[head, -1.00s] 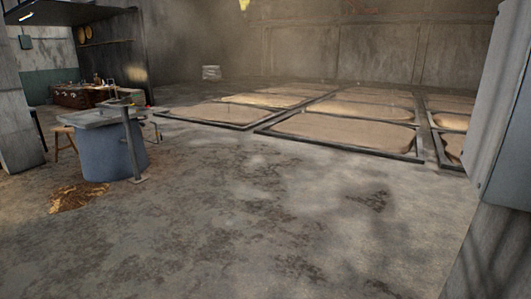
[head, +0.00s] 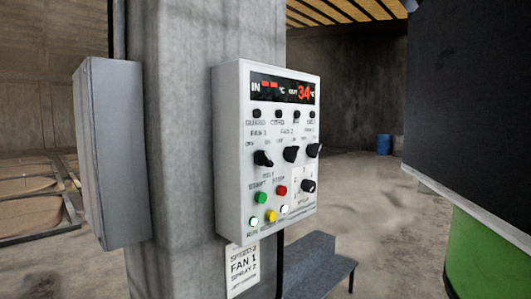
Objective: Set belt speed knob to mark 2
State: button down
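A white control box (head: 230,150) is fixed to a grey concrete pillar in the middle of the head view. A black knob (head: 309,186) sits at its lower right on a pale dial plate with small marks, right of the belt buttons. This looks like the belt speed knob, but its lettering is blurred and I cannot tell which mark it points to. A green button (head: 261,197) and a red button (head: 281,190) sit beside it under BELT. Three black fan knobs (head: 291,154) are in a row above. My gripper is not in view.
A paper sign (head: 243,270) below the box reads SPEED 2, FAN 1, SPRAY 2. A grey cabinet (head: 115,150) hangs on the pillar's left. A dark step or bench (head: 315,262) stands below right. A large dark and green machine (head: 475,255) fills the right edge.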

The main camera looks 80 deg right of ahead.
aim_at(310, 186)
jog(key=i+l, duration=0.1)
jog(key=l, duration=0.4)
jog(key=l+z, duration=0.1)
jog(key=z, duration=0.3)
jog(key=l+z, duration=0.1)
jog(key=z, duration=0.25)
jog(key=i+z, duration=0.1)
jog(key=z, duration=0.3)
jog(key=l+z, duration=0.1)
jog(key=z, duration=0.3)
jog(key=i, duration=0.05)
